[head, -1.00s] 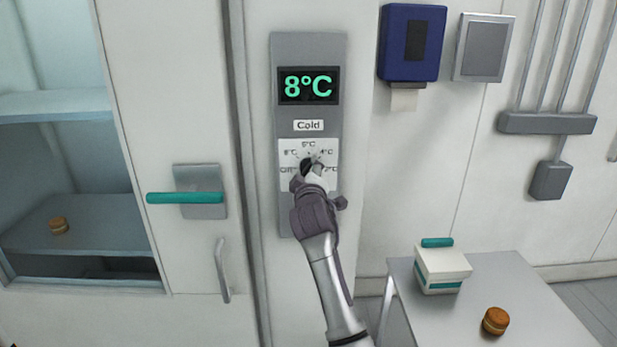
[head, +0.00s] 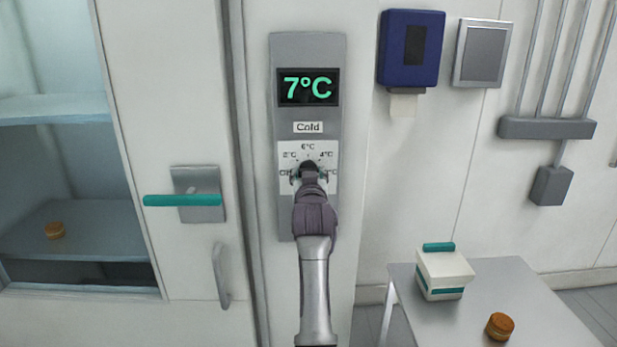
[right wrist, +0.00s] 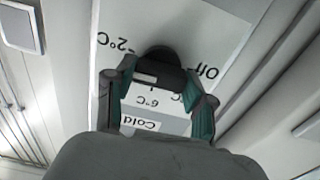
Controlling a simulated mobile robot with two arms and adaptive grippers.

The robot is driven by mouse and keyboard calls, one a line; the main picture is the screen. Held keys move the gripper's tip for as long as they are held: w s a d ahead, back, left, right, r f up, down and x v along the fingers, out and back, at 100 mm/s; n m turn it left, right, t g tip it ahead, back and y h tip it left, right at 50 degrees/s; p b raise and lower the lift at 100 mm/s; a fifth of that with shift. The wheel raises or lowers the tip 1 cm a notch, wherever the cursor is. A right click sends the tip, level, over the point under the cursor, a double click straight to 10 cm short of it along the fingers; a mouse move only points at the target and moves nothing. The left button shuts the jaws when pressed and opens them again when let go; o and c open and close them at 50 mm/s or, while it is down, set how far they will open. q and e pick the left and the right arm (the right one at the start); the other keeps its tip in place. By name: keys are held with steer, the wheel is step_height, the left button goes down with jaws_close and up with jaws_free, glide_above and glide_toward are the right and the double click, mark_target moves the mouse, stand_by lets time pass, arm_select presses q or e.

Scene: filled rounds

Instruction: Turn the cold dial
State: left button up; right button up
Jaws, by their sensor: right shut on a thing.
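The cold dial (right wrist: 160,70) is a black knob on a white scale plate (head: 327,153) with temperature marks and an off mark. It sits on a grey panel (head: 287,215) below the "Cold" label (head: 309,127). The display (head: 307,87) above reads 7°C in green. My right gripper (head: 308,172) covers most of the dial in the head view. In the right wrist view its two fingers (right wrist: 160,92) are shut on the dial, one on each side. My left gripper is not in view.
A cabinet door with a teal handle (head: 183,200) stands left of the panel. A blue wall dispenser (head: 411,48) hangs to the right. A table (head: 545,320) at lower right holds a white box (head: 444,268) and a brown round item (head: 500,326).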

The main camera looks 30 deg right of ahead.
steer(key=shift+f+m, duration=0.25)
steer(key=shift+m, duration=0.85)
steer(key=o, duration=1.2)
steer(key=shift+r, duration=0.1)
steer(key=shift+c, duration=0.2)
steer(key=shift+r, duration=0.1)
step_height(320, 180, up, 10)
steer(key=shift+f, duration=0.1)
